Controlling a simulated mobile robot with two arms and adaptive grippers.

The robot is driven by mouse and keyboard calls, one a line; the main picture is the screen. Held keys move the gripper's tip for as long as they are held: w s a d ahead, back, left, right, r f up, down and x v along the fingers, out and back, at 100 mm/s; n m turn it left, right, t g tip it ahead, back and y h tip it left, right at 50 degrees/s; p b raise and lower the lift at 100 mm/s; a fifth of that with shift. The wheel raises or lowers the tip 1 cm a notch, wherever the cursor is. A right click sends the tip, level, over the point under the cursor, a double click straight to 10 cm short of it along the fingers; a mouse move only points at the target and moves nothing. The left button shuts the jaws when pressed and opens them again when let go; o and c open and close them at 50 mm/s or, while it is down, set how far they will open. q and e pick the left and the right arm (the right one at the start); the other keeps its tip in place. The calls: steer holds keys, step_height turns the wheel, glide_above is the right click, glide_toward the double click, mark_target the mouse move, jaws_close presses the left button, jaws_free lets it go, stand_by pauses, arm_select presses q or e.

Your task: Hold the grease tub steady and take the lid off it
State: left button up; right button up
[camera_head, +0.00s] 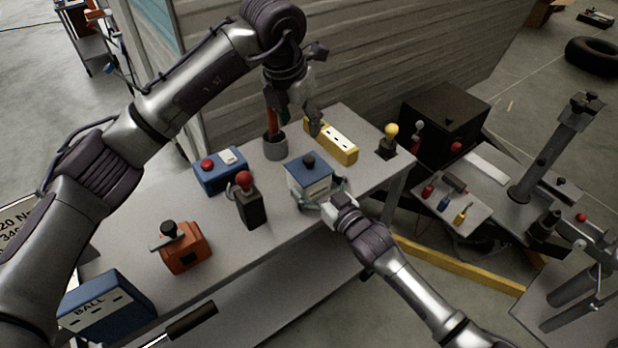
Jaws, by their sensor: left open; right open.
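The grease tub (316,190) appears to be the white, squarish container standing on the grey workbench (218,236). Its blue lid (302,172) with a dark knob on top is on it. My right gripper (323,194) comes in from the lower right and is open, low at the tub's near side, with its fingers spread around that side. Contact with the tub cannot be made out. My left gripper (298,114) is open and empty, pointing down above and behind the tub, higher than the lid knob.
To the left stand a blue box (221,173), a dark red-knobbed lever box (250,206) and an orange device (186,251). The bench's right edge is near.

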mark_target(309, 158)
steer(key=shift+x, duration=0.85)
steer(key=shift+c, duration=0.3)
steer(key=c, duration=1.4)
arm_select(q)
steer(key=w+f+m, duration=0.1)
steer(key=f, duration=0.3)
steer(key=w+d+f+m+h, duration=0.1)
steer(key=f+m, duration=0.1)
steer(key=f, duration=0.3)
steer(key=w+d+f+m+h, duration=0.1)
steer(key=f, duration=0.3)
steer(key=shift+w+f+m, duration=0.15)
steer(key=shift+f+m, duration=0.05)
steer(key=shift+m, duration=0.1)
